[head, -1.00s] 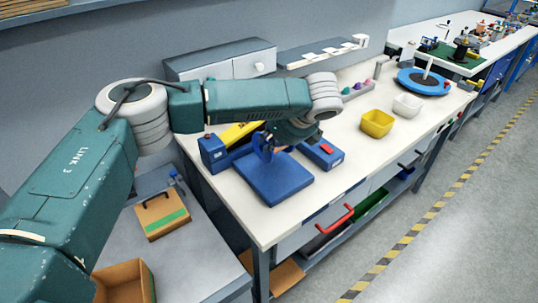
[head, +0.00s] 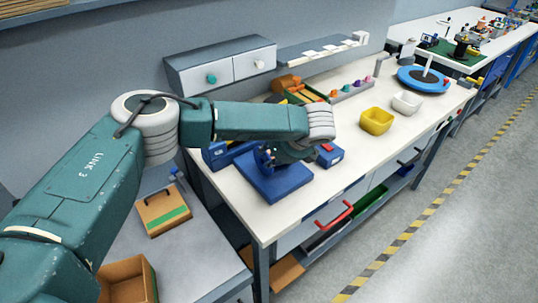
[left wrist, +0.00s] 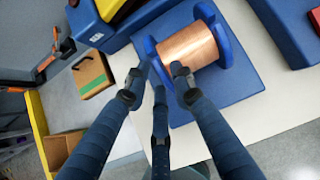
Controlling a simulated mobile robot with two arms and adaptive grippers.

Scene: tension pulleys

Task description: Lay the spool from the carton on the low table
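The spool (left wrist: 190,48), copper-coloured with blue flanges, lies on its side on a blue plate (left wrist: 240,85) on the workbench. The same blue plate (head: 277,184) shows in the head view, where my arm and gripper mostly hide the spool. My left gripper (left wrist: 158,78) has its fingers spread at the near flange, with tips on both sides of it; contact is unclear. It also shows in the head view (head: 270,158). The carton (head: 127,284) is at lower left, its visible inside bare. The low grey table (head: 195,255) stands left of the workbench. My right gripper is out of view.
A brown case with a green stripe (head: 163,210) is on the low table. On the workbench are a yellow bin (head: 376,121), a white bin (head: 407,103) and a blue turntable (head: 424,80). A drawer cabinet (head: 222,70) stands behind.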

